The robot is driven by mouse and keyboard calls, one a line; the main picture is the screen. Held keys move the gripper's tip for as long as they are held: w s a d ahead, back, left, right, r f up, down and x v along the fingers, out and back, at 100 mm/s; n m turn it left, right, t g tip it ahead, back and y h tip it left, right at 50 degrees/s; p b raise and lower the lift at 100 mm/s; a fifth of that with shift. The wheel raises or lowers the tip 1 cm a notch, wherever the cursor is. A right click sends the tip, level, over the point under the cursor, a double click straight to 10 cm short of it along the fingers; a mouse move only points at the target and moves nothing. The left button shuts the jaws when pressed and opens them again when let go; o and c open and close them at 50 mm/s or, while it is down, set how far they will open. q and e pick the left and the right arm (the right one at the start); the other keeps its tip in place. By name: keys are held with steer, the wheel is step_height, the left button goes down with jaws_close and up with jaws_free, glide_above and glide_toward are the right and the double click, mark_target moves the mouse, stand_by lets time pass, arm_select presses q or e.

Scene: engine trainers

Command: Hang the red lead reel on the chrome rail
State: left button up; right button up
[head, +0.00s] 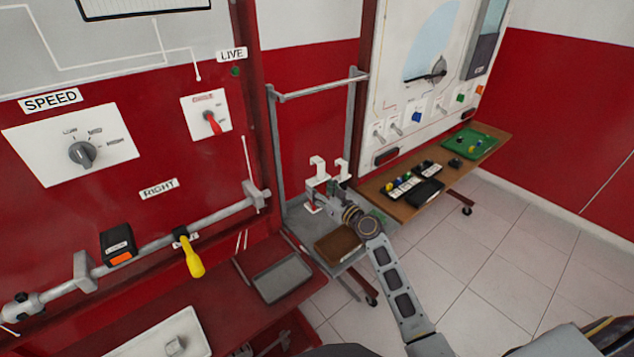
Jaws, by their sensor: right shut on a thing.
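My right gripper (324,190) is shut and reaches in from the lower right, in front of the grey frame. White hook-shaped parts (318,167) stand up at its fingers, with a small patch of red (311,207) below. These look like the red lead reel held in the fingers, mostly hidden by the gripper. The chrome rail (322,86) spans the top of the grey upright frame, above and apart from the held thing. Nothing hangs on it. My left gripper is not in view.
A grey rail (220,214) on the left red panel holds a black-and-orange box (117,245) and a yellow-handled tool (192,260). A brown block (338,243) and grey tray (282,277) lie below. A wooden bench (377,191) with small parts stands right. Tiled floor is clear.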

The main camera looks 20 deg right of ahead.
steer(key=shift+s+d+r+p, duration=0.55)
steer(key=shift+s+p, duration=0.25)
steer(key=shift+p, duration=0.55)
steer(key=s+d+r+p, duration=0.1)
steer(key=p, duration=0.1)
steer(key=shift+s+d+p, duration=0.1)
steer(key=shift+s+p, duration=0.1)
steer(key=shift+p, duration=0.15)
arm_select(q)
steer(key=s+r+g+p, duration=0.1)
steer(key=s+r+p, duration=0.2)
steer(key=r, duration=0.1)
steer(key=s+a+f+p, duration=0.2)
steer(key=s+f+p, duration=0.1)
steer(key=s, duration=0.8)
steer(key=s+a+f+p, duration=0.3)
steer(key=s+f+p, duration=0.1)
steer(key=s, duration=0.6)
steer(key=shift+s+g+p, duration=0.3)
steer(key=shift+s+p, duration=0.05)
steer(key=shift+p, duration=0.15)
arm_select(e)
steer(key=s+d+r, duration=0.2)
steer(key=s+r, duration=0.1)
steer(key=r, duration=0.8)
steer(key=s+d+r, duration=0.2)
steer(key=s+r, duration=0.2)
steer(key=r, duration=0.7)
steer(key=shift+s, duration=0.3)
